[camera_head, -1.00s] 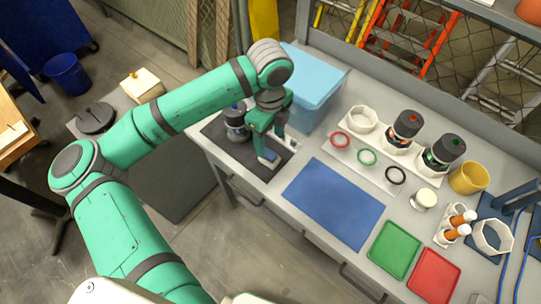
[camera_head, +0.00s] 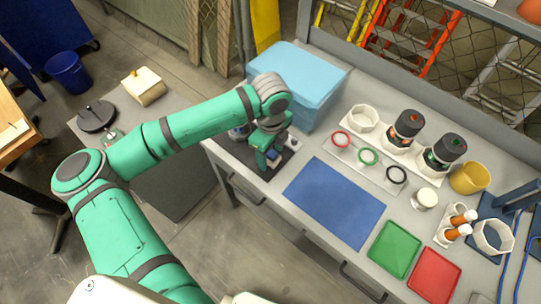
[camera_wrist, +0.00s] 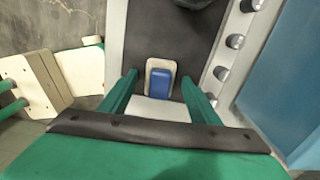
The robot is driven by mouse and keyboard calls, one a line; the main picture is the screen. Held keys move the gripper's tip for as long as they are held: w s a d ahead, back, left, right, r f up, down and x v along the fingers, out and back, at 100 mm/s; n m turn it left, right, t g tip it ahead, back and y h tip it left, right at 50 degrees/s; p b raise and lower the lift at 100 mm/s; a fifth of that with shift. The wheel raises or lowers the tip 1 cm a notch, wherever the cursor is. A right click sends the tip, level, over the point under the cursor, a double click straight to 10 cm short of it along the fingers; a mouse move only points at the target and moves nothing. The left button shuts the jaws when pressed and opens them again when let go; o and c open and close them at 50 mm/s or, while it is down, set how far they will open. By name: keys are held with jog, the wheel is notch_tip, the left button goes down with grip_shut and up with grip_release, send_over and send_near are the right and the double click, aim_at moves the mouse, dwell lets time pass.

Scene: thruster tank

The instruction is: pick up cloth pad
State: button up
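The cloth pad is a small pale, rounded block with a blue top. It lies on the dark mat (camera_head: 226,151) at the left end of the workbench. In the wrist view the cloth pad (camera_wrist: 161,80) is upright in the picture, between and just beyond my two green fingers. My gripper (camera_wrist: 160,90) is open, with a visible space on both sides of the pad. In the head view my gripper (camera_head: 270,157) is low over the mat and hides most of the pad. I cannot tell whether the fingers touch the mat.
A pale blue box (camera_head: 300,80) stands close behind my gripper. A dark-topped jar is partly hidden beside my arm. A blue mat (camera_head: 335,202) lies to the right, with coloured rings, a green tray (camera_head: 394,249) and a red tray (camera_head: 433,276) beyond.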

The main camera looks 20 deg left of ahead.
jog(key=c, duration=1)
jog(key=shift+r, duration=0.1)
